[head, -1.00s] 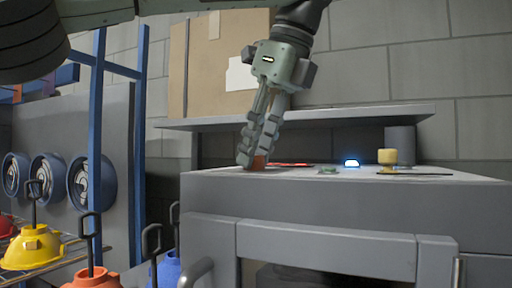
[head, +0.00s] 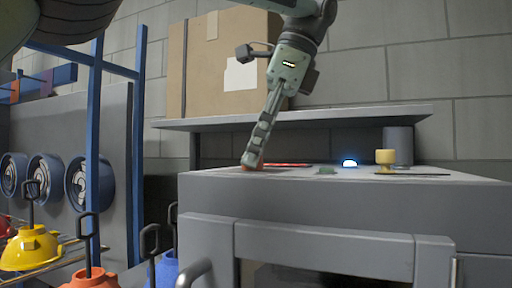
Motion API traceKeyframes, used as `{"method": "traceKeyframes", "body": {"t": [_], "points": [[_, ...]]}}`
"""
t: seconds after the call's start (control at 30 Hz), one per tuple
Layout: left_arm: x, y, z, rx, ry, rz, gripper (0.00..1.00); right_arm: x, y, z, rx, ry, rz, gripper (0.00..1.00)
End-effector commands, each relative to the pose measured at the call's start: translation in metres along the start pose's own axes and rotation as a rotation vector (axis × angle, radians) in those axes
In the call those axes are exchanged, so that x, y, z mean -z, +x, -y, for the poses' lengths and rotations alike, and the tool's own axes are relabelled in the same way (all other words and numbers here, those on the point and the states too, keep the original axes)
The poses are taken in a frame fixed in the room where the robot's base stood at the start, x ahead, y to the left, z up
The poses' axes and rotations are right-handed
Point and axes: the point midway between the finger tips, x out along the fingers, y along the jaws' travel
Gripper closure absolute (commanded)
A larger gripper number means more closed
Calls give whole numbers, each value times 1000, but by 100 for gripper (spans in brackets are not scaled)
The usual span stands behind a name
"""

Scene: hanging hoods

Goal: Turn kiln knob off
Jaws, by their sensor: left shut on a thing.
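The grey kiln (head: 300,198) stands at the centre and right, with its flat top in view. My left gripper (head: 251,160) points down onto the left part of that top. It is seen edge-on, with its fingers overlapping. The gripper is shut on a small reddish-orange knob (head: 244,168), mostly hidden behind the fingertips. A glowing blue-white light (head: 349,163) sits on the top to the right. My right gripper is not in view.
A red flat piece (head: 288,165), a small green item (head: 327,170) and a yellow knob-like piece (head: 386,157) are also on the top. A shelf (head: 340,119) with a cardboard box (head: 215,70) is behind. Hoods, including a yellow one (head: 30,248), are at lower left.

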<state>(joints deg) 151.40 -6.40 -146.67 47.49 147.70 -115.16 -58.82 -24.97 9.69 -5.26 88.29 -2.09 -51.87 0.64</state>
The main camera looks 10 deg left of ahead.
Motion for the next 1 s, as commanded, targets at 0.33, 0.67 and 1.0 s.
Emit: {"method": "traceKeyframes", "body": {"t": [0.33, 0.67, 1.0], "points": [[0, 0, 0, -1, 1, 0, 70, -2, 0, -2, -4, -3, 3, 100], [0, 1, 0, -1, 1, 0, 51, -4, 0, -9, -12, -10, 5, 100], [0, 1, 0, 4, 18, -3, 51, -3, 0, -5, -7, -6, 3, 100]]}}
